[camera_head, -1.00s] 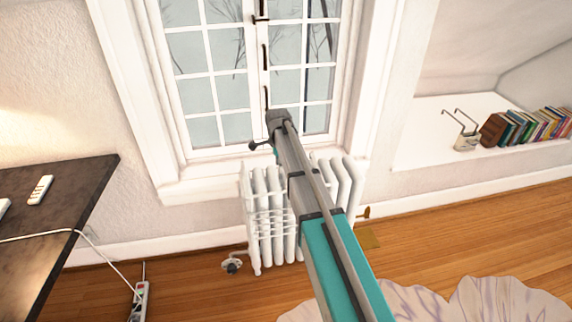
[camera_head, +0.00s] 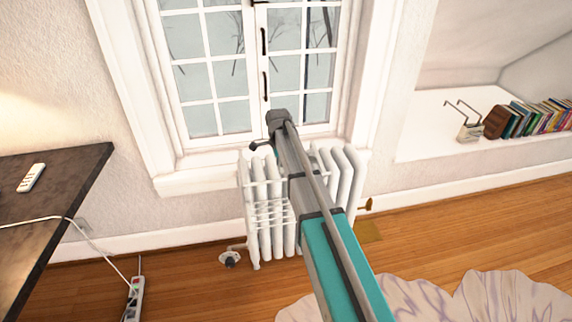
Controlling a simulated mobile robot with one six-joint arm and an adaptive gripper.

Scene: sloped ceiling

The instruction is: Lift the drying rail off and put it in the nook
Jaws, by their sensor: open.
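A white wire drying rail (camera_head: 272,214) hangs on the front of the white radiator (camera_head: 345,185) under the window, its thin bars crossing the ribs. My arm covers its right side. The nook (camera_head: 425,128) is the white recess at the right. My gripper (camera_head: 264,147) is open at the radiator's top, above the drying rail, with one dark finger showing at the left. The rest of it is hidden by my arm, and I cannot tell whether it touches anything.
A row of books (camera_head: 535,118) fills the nook's right part; its left part is bare. A dark desk (camera_head: 75,170) with a remote (camera_head: 31,178) stands at the left. A power strip (camera_head: 133,298) and a pale rug (camera_head: 430,300) lie on the floor. A valve (camera_head: 230,258) is at the radiator's foot.

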